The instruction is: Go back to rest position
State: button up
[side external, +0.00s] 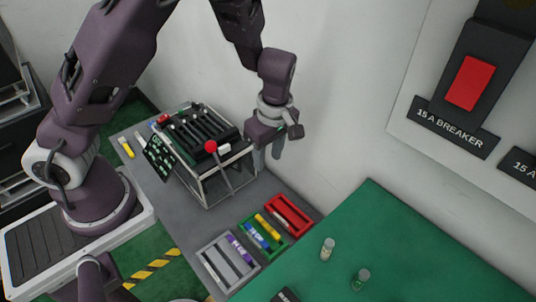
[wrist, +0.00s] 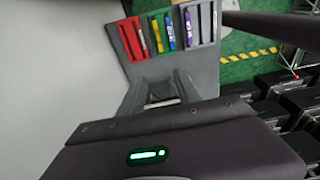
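My gripper (side external: 266,155) hangs in the air by the pale wall, right of the lever box, with its fingers pointing down. Its two fingers stand apart with nothing seen between them, and they also show in the wrist view (wrist: 160,90). The lever box (side external: 205,150) stands on the grey bench and has dark slots on top. Its lever has a red ball knob (side external: 211,146) and a thin rod slanting down to the right. My gripper is apart from the knob.
Red (side external: 288,215), green (side external: 262,236) and grey (side external: 228,262) trays holding markers lie on the grey bench. Two small vials (side external: 327,249) (side external: 361,279) stand on the green surface (side external: 420,250). A breaker panel with a red switch (side external: 470,83) is on the wall at right.

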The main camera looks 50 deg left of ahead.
jog(key=s+d+r+m+t+h, duration=0.1)
jog(key=s+r+m+h, duration=0.2)
jog(key=r, duration=0.5)
jog(key=s+d+r+m+t+h, duration=0.1)
jog(key=s+r+m, duration=0.35)
jog(key=r, duration=0.35)
jog(key=s+a+r+m+t+y, duration=0.2)
jog(key=s+r+m, duration=0.4)
jog(key=s+m, duration=0.4)
jog(key=shift+s+a+r+t+y, duration=0.35)
jog(key=shift+s+a+t, duration=0.55)
jog(key=shift+s, duration=0.3)
